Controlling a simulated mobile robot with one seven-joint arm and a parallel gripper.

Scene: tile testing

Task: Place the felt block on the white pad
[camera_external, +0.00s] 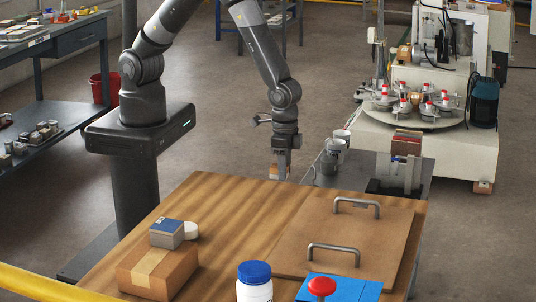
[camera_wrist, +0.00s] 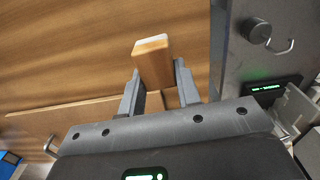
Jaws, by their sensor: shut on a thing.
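My gripper (camera_external: 281,168) hangs just beyond the far edge of the wooden table, as seen in the external view. It is shut on a small wooden block with a white end, which I take to be the felt block (camera_wrist: 153,64). In the wrist view the block sits between the two fingers, its white end pointing away from the gripper. No white pad shows clearly.
The wooden table (camera_external: 235,215) has clear room in its middle. A cardboard box (camera_external: 158,272) is at its front left. A brown board (camera_external: 345,232) with two metal handles lies at the right. A blue-capped white jar (camera_external: 254,282) and a red knob (camera_external: 321,287) are in front.

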